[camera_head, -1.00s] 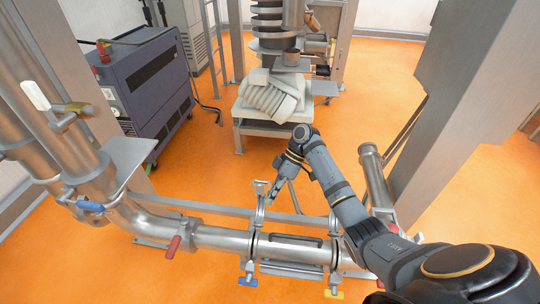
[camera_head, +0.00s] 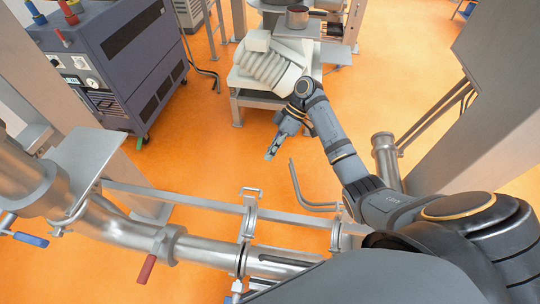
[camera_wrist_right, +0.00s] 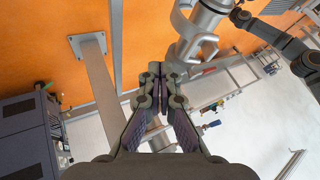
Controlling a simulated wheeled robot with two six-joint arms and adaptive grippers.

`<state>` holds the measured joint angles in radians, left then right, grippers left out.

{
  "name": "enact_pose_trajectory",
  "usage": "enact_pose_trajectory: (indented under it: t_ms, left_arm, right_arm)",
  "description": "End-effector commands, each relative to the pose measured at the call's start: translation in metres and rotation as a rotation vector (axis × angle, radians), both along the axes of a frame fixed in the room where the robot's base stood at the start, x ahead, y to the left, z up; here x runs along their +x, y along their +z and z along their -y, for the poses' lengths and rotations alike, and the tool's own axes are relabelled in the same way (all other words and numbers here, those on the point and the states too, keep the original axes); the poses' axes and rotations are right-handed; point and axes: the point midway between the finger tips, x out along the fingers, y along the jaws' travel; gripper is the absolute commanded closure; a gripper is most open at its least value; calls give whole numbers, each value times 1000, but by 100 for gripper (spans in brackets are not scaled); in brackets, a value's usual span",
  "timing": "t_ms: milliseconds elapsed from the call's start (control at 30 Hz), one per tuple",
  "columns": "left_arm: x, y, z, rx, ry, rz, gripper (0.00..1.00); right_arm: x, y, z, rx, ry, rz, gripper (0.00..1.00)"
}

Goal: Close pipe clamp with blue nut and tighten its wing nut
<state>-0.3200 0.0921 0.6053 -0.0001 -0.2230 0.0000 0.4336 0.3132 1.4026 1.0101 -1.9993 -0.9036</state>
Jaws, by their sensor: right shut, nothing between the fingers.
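The pipe clamp (camera_head: 245,228) sits around the steel pipe's left joint in the head view. Its upper arm stands up, swung open, with a forked end (camera_head: 251,193). The clamp's bolt (camera_head: 237,287) hangs at its lower front side, near the bottom edge; its blue wing nut is barely visible there. My right gripper (camera_head: 272,152) is beyond and slightly right of the clamp's raised end, apart from it. In the right wrist view its fingers (camera_wrist_right: 160,80) are together and empty. No left gripper fingers can be made out.
A second clamp (camera_head: 336,236) stands to the right on the pipe. A grey shape covers the bottom centre. A rail (camera_head: 190,204) runs behind the pipe. A red-handled valve (camera_head: 147,268) and a blue handle (camera_head: 30,239) are at left.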

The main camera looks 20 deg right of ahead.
Motion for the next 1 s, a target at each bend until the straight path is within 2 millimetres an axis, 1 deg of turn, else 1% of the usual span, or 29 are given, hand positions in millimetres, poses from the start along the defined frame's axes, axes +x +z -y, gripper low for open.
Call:
enact_pose_trajectory:
  t_ms: [33, 67, 233, 300, 400, 600, 767, 1000]
  left_arm:
    - [2, 7, 2, -2, 1, 3, 13]
    - [3, 9, 3, -3, 1, 6, 13]
    - [31, 17, 14, -17, 4, 48, 13]
    - [40, 20, 16, -19, 4, 61, 13]
    - [39, 34, 15, -19, 4, 60, 13]
    - [27, 40, 12, -16, 3, 41, 13]
    - [20, 40, 11, -14, 3, 31, 13]
    - [22, 40, 10, -12, 2, 33, 13]
  right_arm:
    - [-4, -6, -8, 4, 1, -7, 100]
    - [-5, -11, -12, 3, 1, -8, 100]
    - [-12, -40, -35, 4, 0, -8, 100]
    - [-14, -51, -43, 3, 1, -7, 100]
    - [-29, -45, -52, 0, 1, -5, 100]
    - [-44, -45, -62, -1, 1, -4, 100]
    - [-47, -46, -64, -1, 0, -3, 100]
    - [-47, -46, -63, -2, 0, -3, 100]
